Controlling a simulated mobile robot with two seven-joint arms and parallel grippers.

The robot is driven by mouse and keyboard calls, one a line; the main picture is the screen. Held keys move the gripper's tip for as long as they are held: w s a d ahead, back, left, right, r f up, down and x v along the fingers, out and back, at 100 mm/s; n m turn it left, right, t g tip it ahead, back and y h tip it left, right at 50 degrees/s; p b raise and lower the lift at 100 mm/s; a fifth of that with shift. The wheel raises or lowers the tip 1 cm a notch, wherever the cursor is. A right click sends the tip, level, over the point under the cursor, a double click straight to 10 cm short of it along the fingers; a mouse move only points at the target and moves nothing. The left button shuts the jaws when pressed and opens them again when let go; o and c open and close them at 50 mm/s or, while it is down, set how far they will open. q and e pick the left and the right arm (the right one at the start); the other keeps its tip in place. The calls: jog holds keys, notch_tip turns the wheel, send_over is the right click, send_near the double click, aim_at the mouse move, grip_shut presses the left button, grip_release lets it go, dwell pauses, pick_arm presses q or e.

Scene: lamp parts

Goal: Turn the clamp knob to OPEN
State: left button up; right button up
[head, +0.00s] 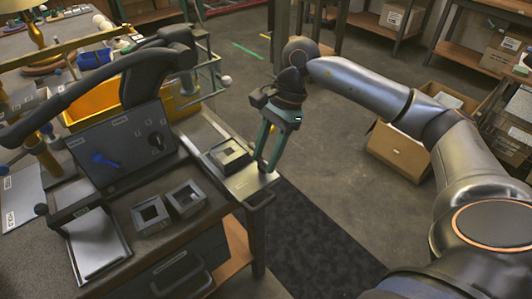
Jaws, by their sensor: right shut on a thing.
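My right gripper (265,167) reaches down from the right on teal fingers. It is shut on a small part at the right end of the silver metal plate (243,185); the fingers hide most of this part, and I cannot tell whether it is the clamp knob. A grey square frame (230,154) sits on the plate, left of the fingers. A dark sloped panel (125,140) on the bench carries a round black knob (157,141) and a blue handle (104,160). Its lettering is too small to read. The right gripper is apart from this panel. My left gripper is not visible.
A dark machine with a long curved lever (70,92) stands behind the panel, beside a yellow bin (92,105). Two grey square frames (150,214) (185,198) sit on the front bench. A cardboard box (398,148) stands on the floor.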

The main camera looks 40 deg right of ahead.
grip_shut()
